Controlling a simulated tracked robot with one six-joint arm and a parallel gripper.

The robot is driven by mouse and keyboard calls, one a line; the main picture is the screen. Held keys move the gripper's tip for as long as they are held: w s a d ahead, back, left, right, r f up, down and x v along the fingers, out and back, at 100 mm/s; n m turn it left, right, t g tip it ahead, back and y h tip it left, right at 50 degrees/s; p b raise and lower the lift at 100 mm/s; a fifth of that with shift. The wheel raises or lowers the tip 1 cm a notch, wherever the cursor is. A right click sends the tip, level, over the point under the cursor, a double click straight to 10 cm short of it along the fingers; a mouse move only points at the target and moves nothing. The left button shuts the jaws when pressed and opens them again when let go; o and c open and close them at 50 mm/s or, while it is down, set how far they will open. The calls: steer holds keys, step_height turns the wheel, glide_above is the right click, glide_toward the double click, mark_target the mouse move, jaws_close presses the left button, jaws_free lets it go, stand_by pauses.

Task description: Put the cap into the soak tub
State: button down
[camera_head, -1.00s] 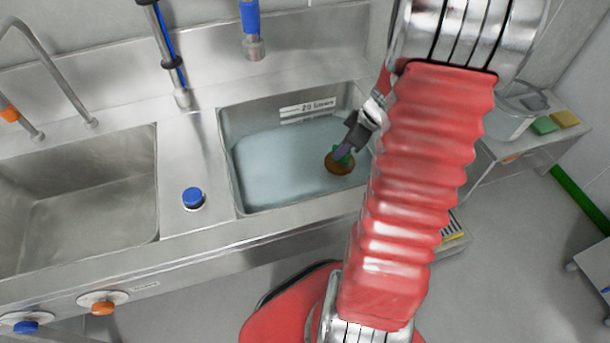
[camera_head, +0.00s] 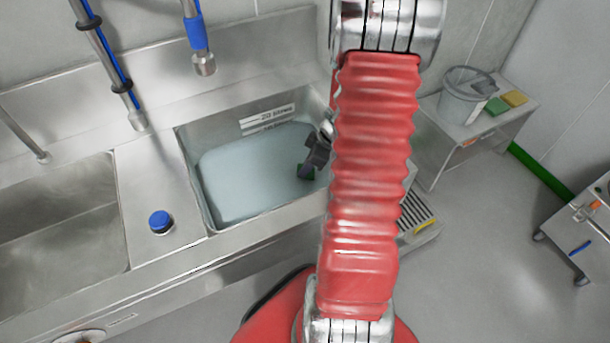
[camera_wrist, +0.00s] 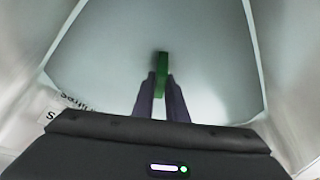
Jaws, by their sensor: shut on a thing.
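My gripper (camera_head: 312,158) is at the right end of a steel basin (camera_head: 193,150) of pale blue liquid. In the wrist view my gripper (camera_wrist: 160,88) has its two dark fingers shut on a narrow green piece (camera_wrist: 161,65), seen against the liquid. This green piece looks to be the cap, though its full shape is hidden. In the head view it is a small dark green patch (camera_head: 305,173) below the fingers. I cannot tell whether it touches the liquid. A grey tub (camera_head: 466,100) stands on a side table at the right; I cannot tell whether it or the basin is the soak tub.
The side table (camera_head: 455,150) also holds a green sponge (camera_head: 497,106) and a yellow sponge (camera_head: 515,98). A blue knob (camera_head: 160,221) rises between the basins. A hanging spray head (camera_head: 204,64) is behind. A trolley (camera_head: 590,225) stands far right.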

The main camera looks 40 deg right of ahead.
mark_target(306, 178)
steer(key=shift+f, duration=1.85)
steer(key=c, duration=1.8)
jaws_free()
steer(key=shift+f, duration=0.1)
steer(key=shift+o, duration=0.2)
steer(key=v, duration=1.2)
